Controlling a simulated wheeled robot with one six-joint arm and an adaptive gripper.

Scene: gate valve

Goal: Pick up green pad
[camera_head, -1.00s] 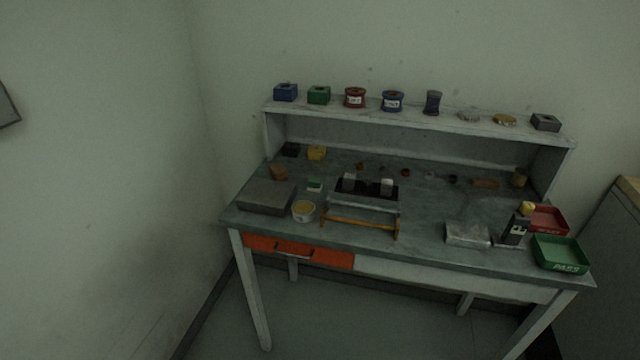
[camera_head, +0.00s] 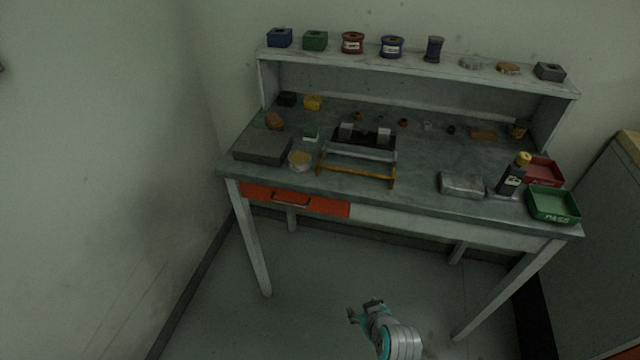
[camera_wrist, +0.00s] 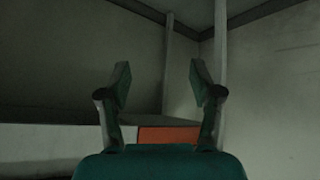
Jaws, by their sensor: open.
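A small green-topped pad with a white lower part (camera_head: 311,133) lies on the workbench, left of the middle and behind the round tub. My gripper (camera_head: 365,309) is low in front of the workbench, over the floor, well apart from the pad. In the wrist view my gripper (camera_wrist: 158,76) has its two fingers spread, with nothing between them. The pad does not show in the wrist view.
The workbench (camera_head: 420,200) has an orange drawer (camera_head: 290,200). A grey block (camera_head: 263,148), a tub (camera_head: 300,161) and a yellow-barred frame (camera_head: 355,172) stand around the pad. A green tray (camera_head: 553,204) and bottle (camera_head: 512,174) are at right. A shelf runs along the back.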

